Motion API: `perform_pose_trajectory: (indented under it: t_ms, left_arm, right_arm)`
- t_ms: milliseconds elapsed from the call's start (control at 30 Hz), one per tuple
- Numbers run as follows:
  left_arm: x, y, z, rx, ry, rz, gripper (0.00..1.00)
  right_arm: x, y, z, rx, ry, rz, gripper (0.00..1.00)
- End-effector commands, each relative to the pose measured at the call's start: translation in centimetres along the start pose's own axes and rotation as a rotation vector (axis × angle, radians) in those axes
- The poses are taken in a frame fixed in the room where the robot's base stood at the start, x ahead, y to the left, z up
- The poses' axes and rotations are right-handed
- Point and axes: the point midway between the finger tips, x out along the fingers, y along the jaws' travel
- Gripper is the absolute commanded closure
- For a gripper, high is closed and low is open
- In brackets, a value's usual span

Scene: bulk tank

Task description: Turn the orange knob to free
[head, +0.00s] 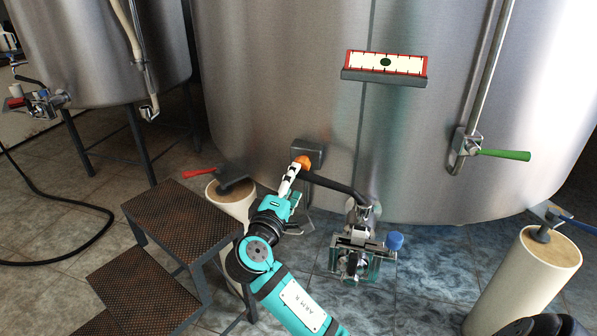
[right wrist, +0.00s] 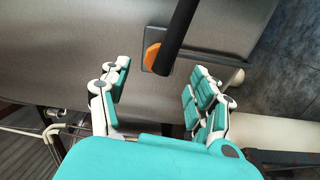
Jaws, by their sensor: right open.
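The orange knob (head: 304,162) sits on a grey box (head: 309,148) on the front of the big steel tank (head: 290,70). My right gripper (head: 291,178) is at the knob's lower left in the head view and covers part of it. In the right wrist view, the knob (right wrist: 152,57) shows beyond the open, empty fingers (right wrist: 158,88), partly hidden by a dark bar (right wrist: 176,35). I cannot tell whether the gripper touches the knob. My left gripper is not in view.
The dark bar (head: 335,186) runs from near the knob to the valve (head: 361,212). A metal unit with a blue knob (head: 395,240) stands below. Steps (head: 185,220) and a pale post with a red lever (head: 200,173) are on the left. A gauge panel (head: 385,65) hangs above.

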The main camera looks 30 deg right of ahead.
Motion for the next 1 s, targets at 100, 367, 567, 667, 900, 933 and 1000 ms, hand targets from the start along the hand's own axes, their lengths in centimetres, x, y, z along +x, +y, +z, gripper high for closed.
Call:
perform_pose_trajectory:
  t_ms: [100, 367, 567, 667, 900, 933, 1000]
  left_arm:
    - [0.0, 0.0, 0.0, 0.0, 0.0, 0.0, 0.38]
    - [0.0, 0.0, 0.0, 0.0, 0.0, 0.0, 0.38]
    - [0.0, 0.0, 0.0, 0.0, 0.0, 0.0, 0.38]
    - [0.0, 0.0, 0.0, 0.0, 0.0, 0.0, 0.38]
    - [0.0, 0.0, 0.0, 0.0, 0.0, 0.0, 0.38]
    - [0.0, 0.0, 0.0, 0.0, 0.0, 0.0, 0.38]
    - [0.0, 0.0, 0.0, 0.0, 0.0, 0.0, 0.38]
  right_arm:
    - [-2.3, -0.1, 0.0, 0.001, 0.002, -0.003, 0.37]
    - [-4.5, 0.0, 0.0, 0.0, 0.001, -0.001, 0.37]
    - [-4.7, 0.0, 0.0, 0.0, 0.001, 0.0, 0.37]
    - [-4.6, 0.0, 0.0, -0.001, 0.001, 0.0, 0.37]
    - [-4.6, -0.2, 0.1, 0.001, 0.001, -0.005, 0.37]
    - [-4.7, -0.5, 0.2, 0.004, 0.001, -0.015, 0.37]
    - [-4.8, -1.9, 1.0, 0.02, 0.002, -0.065, 0.37]
